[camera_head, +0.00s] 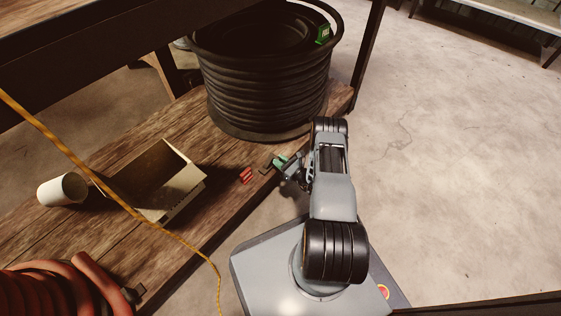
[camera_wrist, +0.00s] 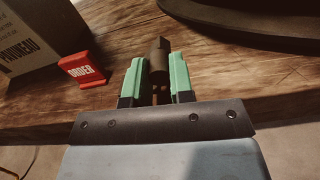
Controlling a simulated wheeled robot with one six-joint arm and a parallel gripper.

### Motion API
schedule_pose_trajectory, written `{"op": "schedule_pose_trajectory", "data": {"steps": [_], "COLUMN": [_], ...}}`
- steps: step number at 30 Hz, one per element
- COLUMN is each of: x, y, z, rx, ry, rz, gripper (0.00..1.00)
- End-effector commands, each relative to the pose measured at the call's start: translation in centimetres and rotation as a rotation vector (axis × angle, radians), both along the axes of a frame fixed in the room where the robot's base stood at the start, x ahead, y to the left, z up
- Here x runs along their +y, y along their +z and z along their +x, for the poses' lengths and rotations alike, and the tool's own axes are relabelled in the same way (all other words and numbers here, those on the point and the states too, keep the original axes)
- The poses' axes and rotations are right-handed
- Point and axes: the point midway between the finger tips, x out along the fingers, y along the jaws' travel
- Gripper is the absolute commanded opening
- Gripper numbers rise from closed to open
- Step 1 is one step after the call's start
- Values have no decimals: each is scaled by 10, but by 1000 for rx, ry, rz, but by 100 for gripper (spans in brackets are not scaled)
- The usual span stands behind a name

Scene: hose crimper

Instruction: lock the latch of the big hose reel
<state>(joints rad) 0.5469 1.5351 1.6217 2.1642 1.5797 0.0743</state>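The big hose reel (camera_head: 265,75) is a wide coil of black hose on a round base near the far end of the wooden shelf. Its lower edge shows at the top right of the wrist view (camera_wrist: 245,22). A small dark latch with a rounded knob (camera_wrist: 159,58) is at the shelf's front edge, beside the reel. My gripper (camera_head: 277,162) has green fingers, one on each side of the knob in the wrist view (camera_wrist: 158,80). The fingertips look close against the knob, with almost no gap. The lower part of the latch is partly hidden between the fingers.
A white cup (camera_head: 63,190), red hose (camera_head: 60,290) and yellow cord (camera_head: 140,217) are farther left. The floor at right is clear.

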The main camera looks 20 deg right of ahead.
Motion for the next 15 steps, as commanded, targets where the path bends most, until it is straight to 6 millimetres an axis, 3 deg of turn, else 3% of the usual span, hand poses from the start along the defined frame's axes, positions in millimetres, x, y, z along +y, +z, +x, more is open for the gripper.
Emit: {"op": "schedule_pose_trajectory", "data": {"steps": [6,15], "x": [-1,0], "y": [0,2], "z": [-1,-2], "rx": [1,-18], "ry": [-1,-3], "rz": [0,-42], "gripper": [0,0]}}
